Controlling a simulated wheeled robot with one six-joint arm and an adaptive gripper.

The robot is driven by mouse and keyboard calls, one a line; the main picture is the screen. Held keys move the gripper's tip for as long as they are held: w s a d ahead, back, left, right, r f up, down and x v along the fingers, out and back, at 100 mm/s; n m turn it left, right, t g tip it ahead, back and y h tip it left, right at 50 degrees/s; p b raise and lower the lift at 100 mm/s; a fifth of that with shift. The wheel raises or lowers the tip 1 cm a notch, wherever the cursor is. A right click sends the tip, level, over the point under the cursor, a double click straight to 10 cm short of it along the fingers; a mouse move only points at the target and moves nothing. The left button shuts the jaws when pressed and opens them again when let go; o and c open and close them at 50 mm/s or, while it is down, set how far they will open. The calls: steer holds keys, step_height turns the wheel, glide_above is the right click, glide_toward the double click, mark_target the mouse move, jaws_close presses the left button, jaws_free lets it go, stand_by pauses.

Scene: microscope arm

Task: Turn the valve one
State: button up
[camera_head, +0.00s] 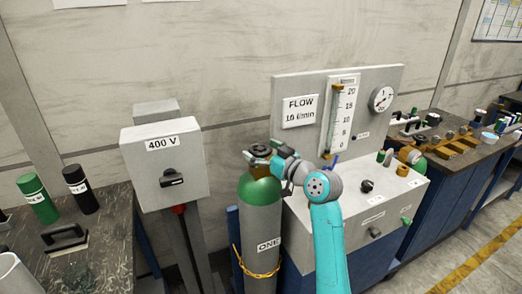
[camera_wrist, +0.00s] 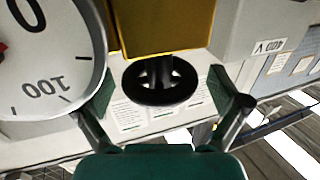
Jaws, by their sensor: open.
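The gas cylinder marked ONE (camera_head: 261,225) stands upright, grey with a green shoulder. Its valve (camera_head: 257,150) sits on top, near my gripper (camera_head: 272,156), which comes in from the right. In the wrist view, the valve's round black handwheel (camera_wrist: 155,97) lies between the two spread fingers of my gripper (camera_wrist: 162,92). Gaps show between the fingertips and the wheel rim on both sides. A brass-coloured block (camera_wrist: 166,28) is just beyond the wheel. A white dial gauge (camera_wrist: 45,60) fills the left of that view. In the head view my wrist partly hides the valve.
A 400 V switch box (camera_head: 165,165) stands left of the cylinder. A flow panel (camera_head: 335,105) with a scale and gauge rises behind my arm, above a grey cabinet (camera_head: 340,222). A yellow chain (camera_head: 256,268) crosses the cylinder. A dark bench with bottles (camera_head: 77,188) is at left.

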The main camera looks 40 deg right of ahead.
steer(key=c, duration=1.2)
steer(key=shift+o, duration=0.2)
steer(key=shift+d+n+y, duration=0.1)
steer(key=shift+n+y, duration=0.3)
steer(key=shift+y, duration=0.2)
steer(key=shift+d+n+y, duration=0.1)
steer(key=shift+n+y, duration=0.7)
steer(key=shift+y, duration=0.4)
steer(key=shift+n+g+y, duration=0.65)
steer(key=shift+n+y, duration=0.25)
steer(key=shift+y, duration=0.4)
steer(key=shift+n+g+y, duration=0.65)
steer(key=shift+n+y, duration=0.25)
steer(key=shift+y, duration=0.4)
steer(key=o, duration=1.2)
steer(key=shift+c, duration=0.2)
